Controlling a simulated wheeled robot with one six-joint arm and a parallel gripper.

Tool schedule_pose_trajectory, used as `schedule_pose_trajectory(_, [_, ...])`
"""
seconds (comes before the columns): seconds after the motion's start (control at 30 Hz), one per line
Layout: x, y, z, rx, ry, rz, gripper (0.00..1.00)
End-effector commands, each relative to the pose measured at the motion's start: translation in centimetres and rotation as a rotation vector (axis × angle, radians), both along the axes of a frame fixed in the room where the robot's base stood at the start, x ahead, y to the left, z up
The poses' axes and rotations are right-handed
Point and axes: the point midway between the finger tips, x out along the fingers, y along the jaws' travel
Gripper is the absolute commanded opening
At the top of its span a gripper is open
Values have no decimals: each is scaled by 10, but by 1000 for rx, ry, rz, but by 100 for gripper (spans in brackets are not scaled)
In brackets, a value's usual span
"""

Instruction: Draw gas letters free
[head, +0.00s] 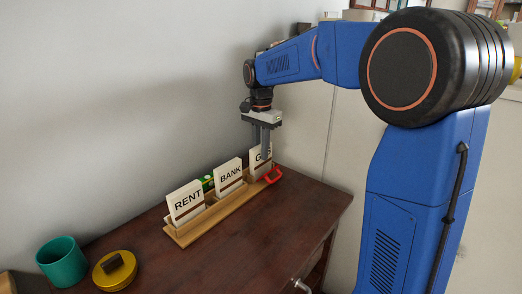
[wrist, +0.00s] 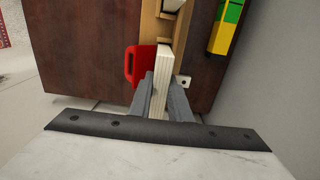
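The gas letters (head: 254,164) are a white upright bundle in the far slot of a wooden letter rack (head: 208,224). A finger covers part of their label in the head view. In the wrist view the gas letters (wrist: 164,62) show edge-on as a pale stack. My gripper (head: 265,152) is down over them from above. Its fingers, also in the wrist view (wrist: 161,82), lie against both sides of the stack and look shut on it. The letters' lower end is hidden in the rack.
Bank (head: 229,175) and rent (head: 187,202) letters stand in the nearer slots. A red handled object (head: 272,175) sits right beside the gas slot. A green-yellow object (wrist: 226,25) lies behind the rack.

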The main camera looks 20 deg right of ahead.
Motion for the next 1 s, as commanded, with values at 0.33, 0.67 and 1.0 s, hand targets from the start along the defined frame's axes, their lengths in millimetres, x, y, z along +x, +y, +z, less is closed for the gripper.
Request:
schedule_pose_trajectory(0.33, [0, 0, 2, 1, -1, 0, 0])
schedule_pose_trajectory(0.67, [0, 0, 11, 0, 0, 0, 0])
schedule_pose_trajectory(1.0, [0, 0, 22, 0, -1, 0, 0])
